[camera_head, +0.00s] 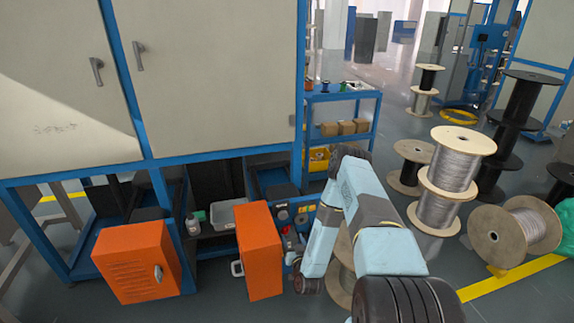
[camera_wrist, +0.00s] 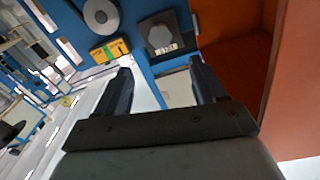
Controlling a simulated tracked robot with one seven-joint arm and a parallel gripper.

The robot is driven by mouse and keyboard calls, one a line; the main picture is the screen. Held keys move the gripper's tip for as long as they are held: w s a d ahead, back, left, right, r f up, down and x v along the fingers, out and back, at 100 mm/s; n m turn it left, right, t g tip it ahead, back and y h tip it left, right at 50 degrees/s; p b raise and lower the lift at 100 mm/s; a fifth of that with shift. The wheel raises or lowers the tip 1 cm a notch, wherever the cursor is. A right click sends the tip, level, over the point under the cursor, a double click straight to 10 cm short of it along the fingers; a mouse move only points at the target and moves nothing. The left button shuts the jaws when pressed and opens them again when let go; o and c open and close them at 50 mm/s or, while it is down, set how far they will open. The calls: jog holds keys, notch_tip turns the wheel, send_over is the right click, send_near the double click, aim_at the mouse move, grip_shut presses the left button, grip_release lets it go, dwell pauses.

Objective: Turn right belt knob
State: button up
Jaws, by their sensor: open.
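In the wrist view, a grey knob-like piece (camera_wrist: 160,36) with an angular outline sits on a dark square plate on the blue panel (camera_wrist: 140,15). A round grey disc (camera_wrist: 101,15) is to its left. I cannot tell which of these is the right belt knob. My gripper (camera_wrist: 160,72) is open, its two dark fingers apart with nothing between them. The fingertips appear just below the dark plate and apart from it. In the head view, small controls (camera_head: 290,216) show on a panel beside the orange door; my arm partly hides that area and the fingers are hard to make out.
An orange door (camera_head: 260,250) stands close at the left of my wrist; its orange surface (camera_wrist: 290,70) fills the right of the wrist view. Another orange door (camera_head: 137,262) is further left. Cable spools (camera_head: 455,165) stand on the floor at right.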

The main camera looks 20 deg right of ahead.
jog(key=w+r+n+g+y, duration=0.2)
jog(key=w+r+n+g, duration=0.1)
jog(key=w+r, duration=0.9)
notch_tip(320, 180, up, 19)
jog(key=s+n+g, duration=0.1)
jog(key=g, duration=0.1)
jog(key=shift+d+f+n, duration=0.2)
jog(key=shift+d+n, duration=0.1)
jog(key=shift+d, duration=0.05)
dwell(0.4)
jog(key=shift+r+g, duration=0.1)
jog(key=shift+g, duration=0.2)
jog(key=s+r+g+h, duration=0.1)
jog(key=s+r+g, duration=0.1)
jog(key=s+r, duration=0.7)
jog(key=s+r+g+h, duration=0.1)
jog(key=s+r, duration=0.5)
jog(key=r, duration=0.7)
jog(key=s+r+m+g, duration=0.1)
jog(key=s+r, duration=0.2)
jog(key=s, duration=0.7)
jog(key=s+r+g, duration=0.1)
jog(key=s+r, duration=0.2)
jog(key=s, duration=0.7)
jog(key=s+r+m+g, duration=0.1)
jog(key=s+r, duration=0.2)
jog(key=s, duration=0.7)
jog(key=shift+s+a+m+g, duration=0.2)
jog(key=shift+a+m+g, duration=0.1)
jog(key=shift+g, duration=0.1)
